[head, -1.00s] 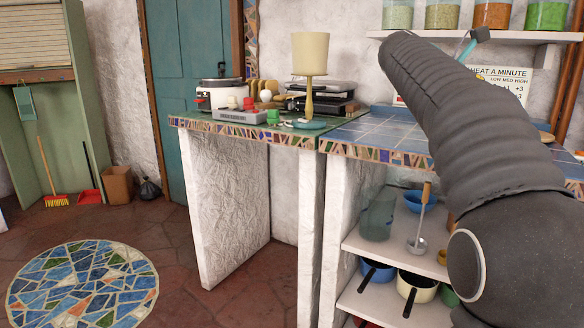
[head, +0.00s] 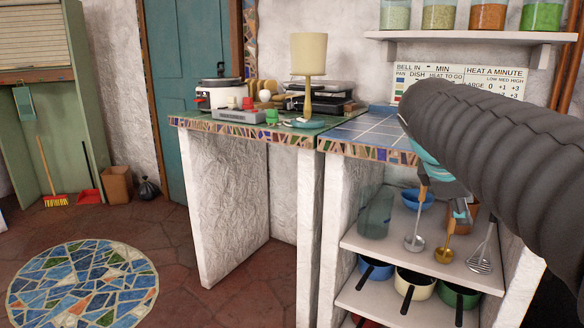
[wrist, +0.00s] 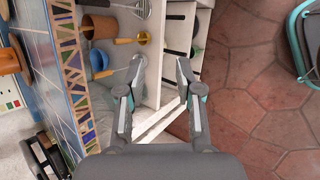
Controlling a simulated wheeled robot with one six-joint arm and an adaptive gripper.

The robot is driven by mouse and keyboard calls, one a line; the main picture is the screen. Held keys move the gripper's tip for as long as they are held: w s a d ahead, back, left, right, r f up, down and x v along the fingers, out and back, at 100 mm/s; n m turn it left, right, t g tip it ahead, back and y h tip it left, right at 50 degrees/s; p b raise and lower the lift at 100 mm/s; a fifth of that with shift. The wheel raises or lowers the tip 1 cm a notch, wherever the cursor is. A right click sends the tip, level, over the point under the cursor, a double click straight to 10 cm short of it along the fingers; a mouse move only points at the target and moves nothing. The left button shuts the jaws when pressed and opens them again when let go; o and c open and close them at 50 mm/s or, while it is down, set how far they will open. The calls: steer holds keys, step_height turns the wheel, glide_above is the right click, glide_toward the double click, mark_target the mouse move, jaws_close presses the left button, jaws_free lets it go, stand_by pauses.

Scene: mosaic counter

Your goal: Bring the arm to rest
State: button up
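My arm (head: 490,150) reaches in from the right in the head view and bends down in front of the counter. My gripper (head: 455,200) hangs below it, partly hidden by my own wrist and small in that view. In the wrist view my gripper (wrist: 160,92) shows two fingers spread apart with nothing between them. Behind the fingers are the shelf edge and the red tiled floor (wrist: 255,110). The gripper appears apart from the counter and the shelf items.
The mosaic-edged counter (head: 375,152) holds a lamp (head: 309,60) and a rice cooker (head: 219,95). Shelves below hold ladles (head: 414,242), a whisk (head: 480,262) and pots (head: 415,284). Spice jars (head: 488,15) stand on a wall shelf. The floor at left is clear around a round mosaic (head: 82,285).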

steer(key=s+a+f+m+y, duration=0.3)
steer(key=s+a+f+m, duration=0.2)
steer(key=f, duration=0.4)
steer(key=s+a+f+m+t+y, duration=0.1)
steer(key=s+a+f+m+y, duration=0.2)
steer(key=s+a+f+m, duration=0.3)
steer(key=s+a+f, duration=0.1)
steer(key=s+f, duration=0.2)
steer(key=shift+s+a+f+y, duration=0.3)
steer(key=shift+f, duration=0.05)
